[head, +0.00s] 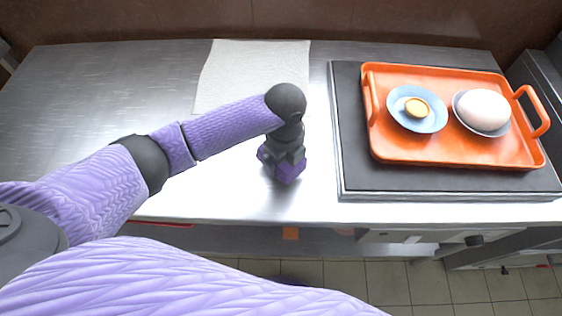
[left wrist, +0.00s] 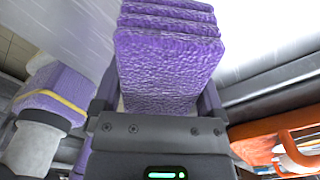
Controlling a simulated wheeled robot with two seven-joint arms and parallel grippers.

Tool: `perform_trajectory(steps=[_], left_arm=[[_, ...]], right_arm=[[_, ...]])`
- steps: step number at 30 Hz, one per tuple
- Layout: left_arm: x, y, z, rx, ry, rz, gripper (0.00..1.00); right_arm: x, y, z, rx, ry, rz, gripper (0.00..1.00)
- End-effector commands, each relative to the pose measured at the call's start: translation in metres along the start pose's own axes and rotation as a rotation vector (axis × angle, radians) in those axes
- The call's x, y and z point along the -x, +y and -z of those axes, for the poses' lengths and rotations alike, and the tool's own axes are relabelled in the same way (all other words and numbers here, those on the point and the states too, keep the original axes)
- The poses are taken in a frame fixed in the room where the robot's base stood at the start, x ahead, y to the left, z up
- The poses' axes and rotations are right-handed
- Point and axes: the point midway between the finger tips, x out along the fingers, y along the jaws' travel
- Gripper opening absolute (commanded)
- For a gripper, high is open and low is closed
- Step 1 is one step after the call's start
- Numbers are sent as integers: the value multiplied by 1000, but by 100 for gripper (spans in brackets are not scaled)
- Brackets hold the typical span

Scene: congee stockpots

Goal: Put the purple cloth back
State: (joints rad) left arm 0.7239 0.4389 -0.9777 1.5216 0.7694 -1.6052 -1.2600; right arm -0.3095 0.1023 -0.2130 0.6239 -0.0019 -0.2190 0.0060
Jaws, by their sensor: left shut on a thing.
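The purple cloth (left wrist: 165,65) is a thick, folded, textured stack of several layers, filling the upper middle of the left wrist view. My left gripper (left wrist: 158,108) is shut on it, with a jaw along each side of the cloth. In the head view my left gripper (head: 284,158) points down over the bright metal counter, left of the dark mat. A little purple shows at its lower end there, and I cannot tell cloth from finger. The gripper hides most of the cloth in that view. My right gripper is not in view.
A white cloth (head: 235,72) lies flat at the back of the steel counter (head: 110,85). On the right, a dark board (head: 350,180) bears an orange tray (head: 440,152) with two blue dishes (head: 397,112) and a large white egg-like thing (head: 483,109). The counter's left side is clear.

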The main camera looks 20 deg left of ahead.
Motion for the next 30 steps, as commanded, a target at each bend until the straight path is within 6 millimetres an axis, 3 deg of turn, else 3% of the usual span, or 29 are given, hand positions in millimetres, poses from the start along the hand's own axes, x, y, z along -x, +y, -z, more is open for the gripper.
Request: perform_trajectory(steps=[1, 3, 12, 13, 14, 21, 23, 30], left_arm=[[-15, 1, 0, 0, 1, -4, 44], [-24, 1, 1, 0, 1, -3, 44], [-24, 0, 0, 0, 0, -1, 44], [-24, 0, 0, 0, 0, 0, 93], [-24, 0, 0, 0, 0, 0, 99], [-22, 0, 0, 0, 0, 0, 100], [-14, 0, 0, 0, -1, 1, 100], [55, -1, 0, -2, -1, 5, 100]], right_arm=[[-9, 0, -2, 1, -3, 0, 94], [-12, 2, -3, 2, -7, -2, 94], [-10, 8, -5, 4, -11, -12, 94], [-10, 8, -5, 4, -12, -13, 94], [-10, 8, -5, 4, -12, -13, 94], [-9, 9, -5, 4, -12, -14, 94], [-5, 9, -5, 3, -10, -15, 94], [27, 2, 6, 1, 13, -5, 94]])
